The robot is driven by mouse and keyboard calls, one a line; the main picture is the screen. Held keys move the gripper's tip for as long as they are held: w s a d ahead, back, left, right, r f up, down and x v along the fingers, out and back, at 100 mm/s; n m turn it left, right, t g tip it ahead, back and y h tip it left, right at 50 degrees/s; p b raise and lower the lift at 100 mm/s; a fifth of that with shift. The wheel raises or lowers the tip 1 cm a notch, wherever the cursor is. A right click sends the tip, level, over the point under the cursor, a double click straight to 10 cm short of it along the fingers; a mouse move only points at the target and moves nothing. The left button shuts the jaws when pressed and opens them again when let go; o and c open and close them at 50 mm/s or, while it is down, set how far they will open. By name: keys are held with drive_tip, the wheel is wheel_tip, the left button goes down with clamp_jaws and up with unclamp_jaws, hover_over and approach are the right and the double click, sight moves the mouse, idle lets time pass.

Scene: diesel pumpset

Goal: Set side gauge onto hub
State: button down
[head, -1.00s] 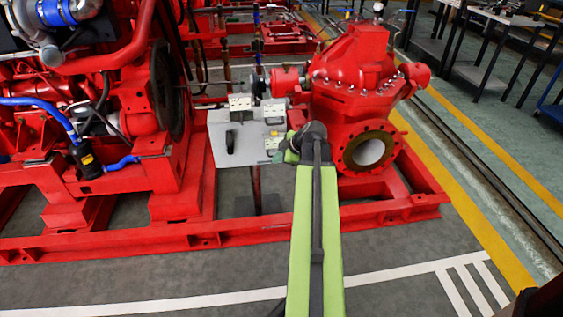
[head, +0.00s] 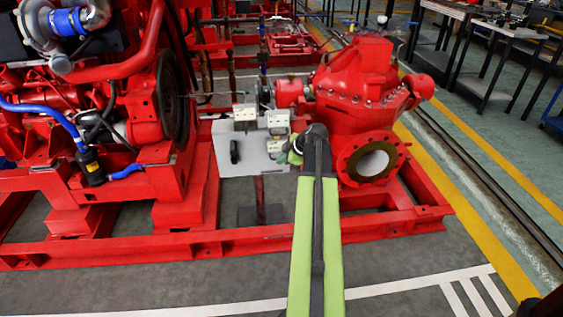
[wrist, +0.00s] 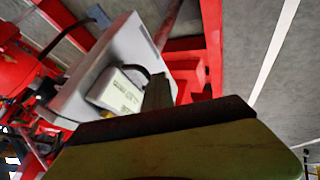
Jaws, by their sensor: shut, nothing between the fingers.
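A grey panel (head: 222,160) stands on a post between engine and pump. Small white boxes are on it: one at the top left (head: 245,113), one at the top right (head: 277,117) and one lower right, beside my gripper. I cannot tell which is the side gauge. A hub (head: 264,90) on the shaft shows behind the panel, left of the red pump. My gripper (head: 291,152) is shut and empty at the panel's right edge. In the wrist view a white labelled box (wrist: 118,92) with a dark cable lies close by my finger; I cannot tell if they touch.
The red engine (head: 60,100) stands left and the red pump (head: 365,85) right, with its flange (head: 368,158) near my arm. A red base frame (head: 130,250) runs below. The grey floor (head: 130,290) in front is clear.

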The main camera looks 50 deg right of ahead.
drive_tip(key=s+a+r+p, duration=0.2)
drive_tip(key=s+r+p, duration=0.5)
drive_tip(key=s, duration=0.2)
drive_tip(key=shift+s+a, duration=0.15)
drive_tip(key=shift+s, duration=0.1)
